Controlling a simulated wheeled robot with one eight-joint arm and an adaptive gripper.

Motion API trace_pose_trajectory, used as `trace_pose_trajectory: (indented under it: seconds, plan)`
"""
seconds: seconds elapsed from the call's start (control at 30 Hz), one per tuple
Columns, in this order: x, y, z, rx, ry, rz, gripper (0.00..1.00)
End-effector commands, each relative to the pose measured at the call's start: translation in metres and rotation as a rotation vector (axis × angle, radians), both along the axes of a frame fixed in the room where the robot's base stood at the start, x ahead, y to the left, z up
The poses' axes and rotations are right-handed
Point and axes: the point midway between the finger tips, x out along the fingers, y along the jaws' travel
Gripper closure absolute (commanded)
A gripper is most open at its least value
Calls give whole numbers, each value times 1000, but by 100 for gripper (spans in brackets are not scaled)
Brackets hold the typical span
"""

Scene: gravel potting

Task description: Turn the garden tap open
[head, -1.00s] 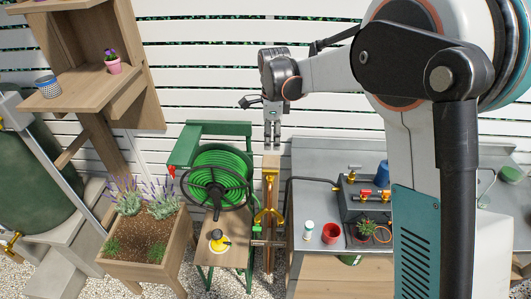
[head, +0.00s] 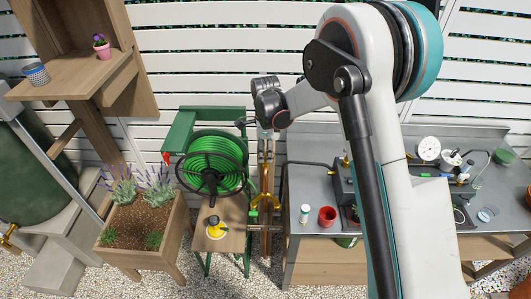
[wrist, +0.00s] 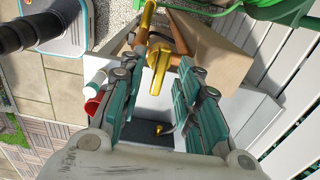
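The brass garden tap (head: 266,203) is on a wooden post (head: 266,240) right of the green hose reel. In the wrist view its gold body and handle (wrist: 160,62) show at the upper middle. My gripper (wrist: 158,72) is open, its teal-padded fingers spread to either side of the handle, with gaps visible. In the head view my gripper (head: 267,132) is above the tap near the top of the post, its fingers mostly hidden by my wrist. Contact with the tap cannot be told.
The green hose reel (head: 214,162) stands close on the left, with a yellow-topped item (head: 215,226) on its shelf. A metal bench (head: 300,235) with a red cup (head: 327,216) is on the right. A lavender planter (head: 140,230) stands further left.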

Motion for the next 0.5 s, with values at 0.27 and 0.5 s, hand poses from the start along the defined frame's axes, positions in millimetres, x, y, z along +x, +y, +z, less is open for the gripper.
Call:
trace_pose_trajectory:
  seconds: [0.27,0.5]
  plan:
    - [0,0,-6,0,0,0,69]
    - [0,0,-6,0,0,0,99]
